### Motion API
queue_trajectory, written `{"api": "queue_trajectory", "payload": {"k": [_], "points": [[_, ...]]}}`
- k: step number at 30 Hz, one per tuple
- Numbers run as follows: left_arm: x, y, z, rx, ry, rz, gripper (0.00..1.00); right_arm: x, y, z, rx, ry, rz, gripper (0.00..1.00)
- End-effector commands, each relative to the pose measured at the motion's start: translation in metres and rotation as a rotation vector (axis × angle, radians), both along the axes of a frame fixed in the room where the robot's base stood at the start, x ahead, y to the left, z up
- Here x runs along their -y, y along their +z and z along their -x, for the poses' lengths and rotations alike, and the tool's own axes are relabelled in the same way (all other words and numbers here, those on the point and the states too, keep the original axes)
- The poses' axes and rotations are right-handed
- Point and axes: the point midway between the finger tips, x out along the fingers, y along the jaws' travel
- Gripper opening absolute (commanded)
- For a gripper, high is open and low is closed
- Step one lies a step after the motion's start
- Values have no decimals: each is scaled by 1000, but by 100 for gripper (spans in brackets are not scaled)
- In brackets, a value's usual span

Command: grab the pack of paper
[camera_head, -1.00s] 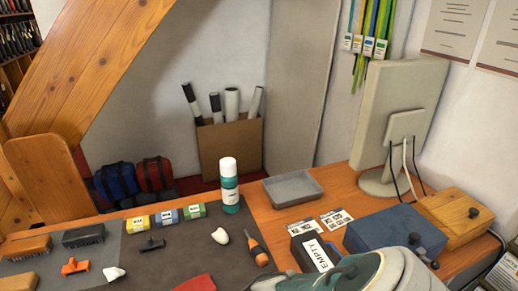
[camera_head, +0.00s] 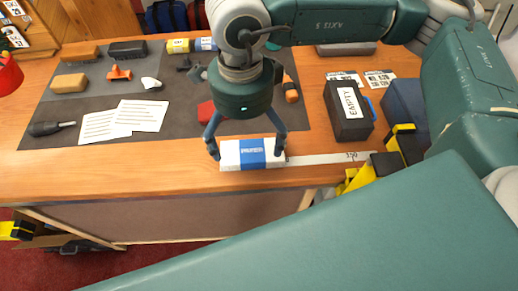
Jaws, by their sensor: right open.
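The pack of paper (camera_head: 236,155), a white block with a blue band, lies near the front edge of the bench in the head view. My right gripper (camera_head: 247,153) reaches down over it from above. Its fingers are spread, one at the pack's left end and one near its right end. I cannot tell whether the fingers touch the pack. My left gripper is not in view.
A ruler (camera_head: 330,158) lies right of the pack, by yellow and black clamps (camera_head: 400,145). A black box marked EMPTY (camera_head: 348,110) stands behind. Paper sheets (camera_head: 140,116) lie on the dark mat (camera_head: 60,105). The bench (camera_head: 110,180) is clear left of the pack.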

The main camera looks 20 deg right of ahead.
Motion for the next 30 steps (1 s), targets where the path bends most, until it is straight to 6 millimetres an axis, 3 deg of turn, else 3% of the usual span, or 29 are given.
{"api": "queue_trajectory", "payload": {"k": [6,11,15,20,28,30], "points": [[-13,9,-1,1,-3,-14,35,0,-27,1,-4,1,-2,97],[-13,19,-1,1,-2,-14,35,4,-37,1,-5,0,-1,97],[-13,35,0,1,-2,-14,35,12,-56,4,-8,0,-1,97],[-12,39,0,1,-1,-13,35,11,-78,3,-5,1,-3,97],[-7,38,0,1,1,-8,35,11,-83,2,-1,2,-3,97],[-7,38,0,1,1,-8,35,11,-83,2,-1,2,-3,85]]}}
